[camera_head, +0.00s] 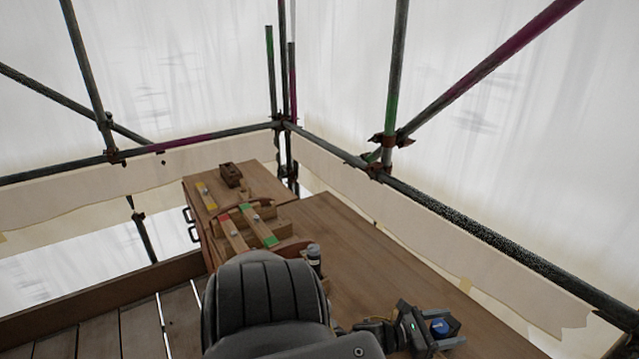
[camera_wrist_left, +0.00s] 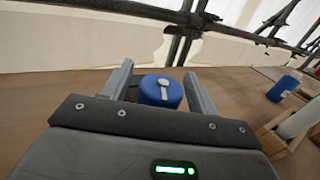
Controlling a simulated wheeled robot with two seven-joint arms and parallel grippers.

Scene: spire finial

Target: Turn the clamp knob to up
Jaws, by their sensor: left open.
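A round blue knob (camera_wrist_left: 161,92) with a pale grey pointer on its top face shows in the left wrist view. It lies between the two fingers of my left gripper (camera_wrist_left: 160,78), which is open, with a finger on each side. I cannot tell whether either finger touches it. In the head view, the blue knob (camera_head: 440,328) sits at the front right of the wooden bench, with my left gripper (camera_head: 443,331) around it. The knob's mounting is hidden. My right gripper is not in view.
The wooden bench (camera_head: 350,240) has clear room behind the gripper. Wooden blocks with coloured strips (camera_head: 250,225) and a dark bottle (camera_head: 314,258) stand farther back left. In the wrist view, another blue cylinder (camera_wrist_left: 283,88) stands at right. Scaffold poles (camera_head: 480,232) edge the bench.

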